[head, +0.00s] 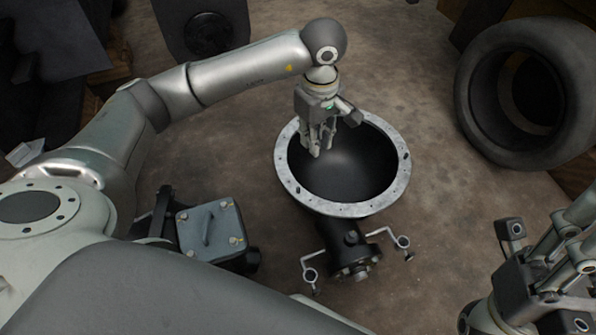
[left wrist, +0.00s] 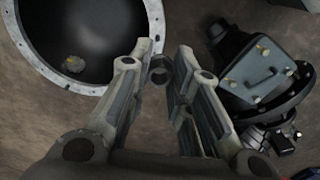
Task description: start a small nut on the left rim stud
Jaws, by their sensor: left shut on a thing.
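A round dark housing with a pale drilled rim (head: 283,170) lies open side up in the middle of the head view. Small dark studs stand on the rim, one at the right (head: 406,156) and one at the lower left (head: 298,189). My left gripper (head: 317,152) is above the left part of the opening, inside the rim in the picture. The housing's rim (left wrist: 152,22) is at the upper left there. My right gripper (head: 572,245) is at the lower right, away from the housing.
A dark neck with bracket arms (head: 350,250) extends below the housing. A grey bolted cover plate (head: 211,229) sits at its lower left. A large tyre (head: 482,95) lies at the upper right. A small yellowish-grey spot (left wrist: 74,63) shows inside the bowl.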

